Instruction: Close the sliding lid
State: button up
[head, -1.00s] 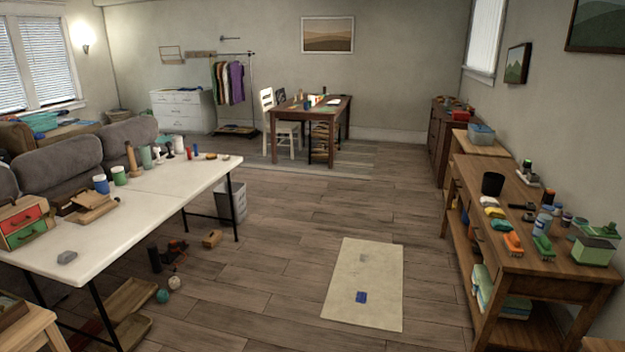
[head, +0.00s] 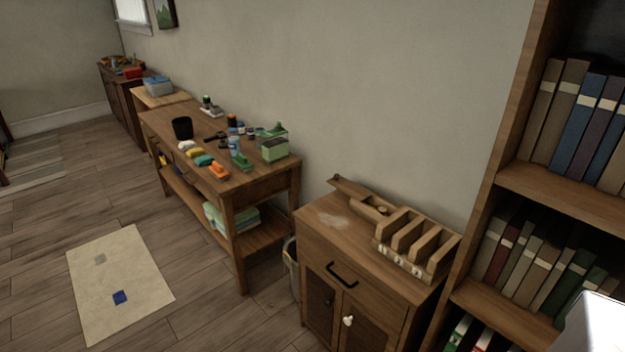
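I cannot make out a sliding lid for certain. On the small wooden cabinet (head: 320,240) at the right stands a long wooden piece (head: 360,202) with a raised far end and a round spot on it. It touches or lies close to a slotted wooden rack (head: 415,240); I cannot tell whether it has a lid. A light green box (head: 274,150) with a darker green top stands on the long wooden side table (head: 225,185). My gripper is not in view.
A tall bookcase (head: 510,190) stands at the right. A bin (head: 291,268) sits between side table and cabinet. A pale mat (head: 120,275) with a blue patch lies on the open floor at left. A white shape (head: 597,325) fills the bottom right corner.

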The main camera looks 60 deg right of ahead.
aim_at(354, 190)
jog(key=u, duration=1)
jog(key=k, duration=0.15)
jog(key=z, duration=3.15)
jog(key=k, duration=0.95)
jog(key=u, duration=0.2)
jog(key=i, duration=0.7)
